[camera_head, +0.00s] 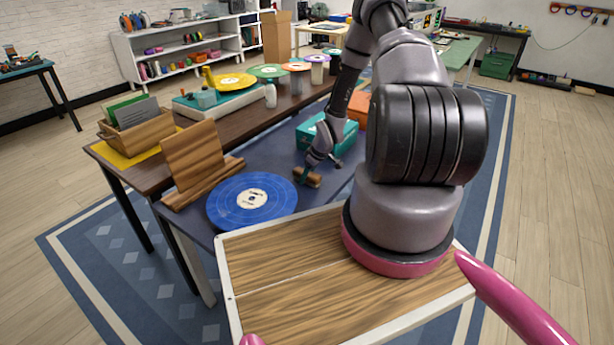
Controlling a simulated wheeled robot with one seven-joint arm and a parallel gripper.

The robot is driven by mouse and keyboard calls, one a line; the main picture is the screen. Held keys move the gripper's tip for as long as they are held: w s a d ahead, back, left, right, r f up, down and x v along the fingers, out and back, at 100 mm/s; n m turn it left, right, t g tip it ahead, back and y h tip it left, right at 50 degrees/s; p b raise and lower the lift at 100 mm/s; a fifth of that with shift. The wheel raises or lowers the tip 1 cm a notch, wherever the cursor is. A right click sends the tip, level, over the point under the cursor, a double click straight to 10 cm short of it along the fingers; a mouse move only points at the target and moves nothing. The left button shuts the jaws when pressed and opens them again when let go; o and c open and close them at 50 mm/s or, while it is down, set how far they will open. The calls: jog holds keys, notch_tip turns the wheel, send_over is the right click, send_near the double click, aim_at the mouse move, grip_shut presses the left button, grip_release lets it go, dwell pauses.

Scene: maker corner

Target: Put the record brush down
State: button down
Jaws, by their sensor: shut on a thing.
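The record brush (313,180) is a small brown wooden block. It is low over the dark blue table surface, right of the blue record. My gripper (308,176) is shut on the brush from above. Whether the brush touches the table cannot be told from this view. The fingertips are small here and partly hidden.
A blue record (252,201) lies left of the brush, beside a wooden stand (194,161). A teal box (312,137) and an orange box (358,108) stand behind. A turntable (222,100) with a yellow record and a wooden crate (140,134) are on the brown table. Blue surface near the brush is clear.

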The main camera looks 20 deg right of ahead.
jog(key=shift+c, duration=1.7)
grip_release()
jog(key=v, duration=1.2)
jog(key=shift+r, duration=0.15)
jog(key=s+a+r+m+t+h, duration=0.1)
jog(key=s+r+m+h, duration=0.1)
jog(key=r, duration=1.3)
jog(key=s+r+m+h, duration=0.1)
jog(key=s+r+m, duration=0.15)
jog(key=r, duration=1.15)
jog(key=s+a+r+m+t+y, duration=0.1)
jog(key=s+a+r+m, duration=0.2)
jog(key=s+r, duration=0.6)
jog(key=s+a+r+m+t+y, duration=0.1)
jog(key=s+a+r+m, duration=0.2)
jog(key=s+a+r, duration=0.5)
jog(key=s+r, duration=0.2)
jog(key=s, duration=0.1)
jog(key=shift+s+y, duration=0.25)
jog(key=shift+y, duration=0.15)
jog(key=shift+m+t, duration=0.25)
jog(key=shift+t, duration=0.05)
